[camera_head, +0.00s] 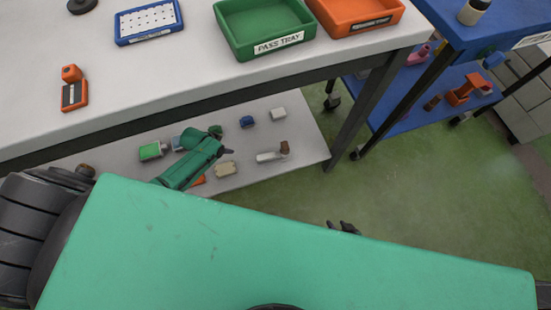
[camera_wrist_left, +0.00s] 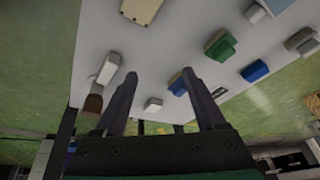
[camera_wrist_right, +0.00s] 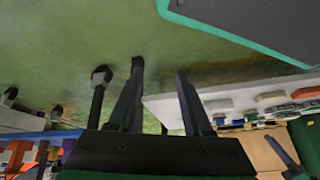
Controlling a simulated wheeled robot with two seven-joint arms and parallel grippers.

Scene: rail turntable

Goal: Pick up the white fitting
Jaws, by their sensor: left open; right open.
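Two white pieces lie on the lower shelf (camera_head: 310,140): a plain white block (camera_head: 278,113), and a longer white piece with a brown end (camera_head: 268,156). I cannot tell which is the white fitting. In the left wrist view the block (camera_wrist_left: 153,104) shows between the fingers, farther off; the brown-ended piece (camera_wrist_left: 108,70) lies left of them. My left gripper (camera_head: 229,152) is open and empty over the shelf, left of both pieces, touching neither. My right gripper (camera_head: 344,227) is open and empty over the floor, partly hidden by my green body. It also shows in the right wrist view (camera_wrist_right: 160,70).
A blue cart (camera_head: 400,88) stands right. The green floor between is clear.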

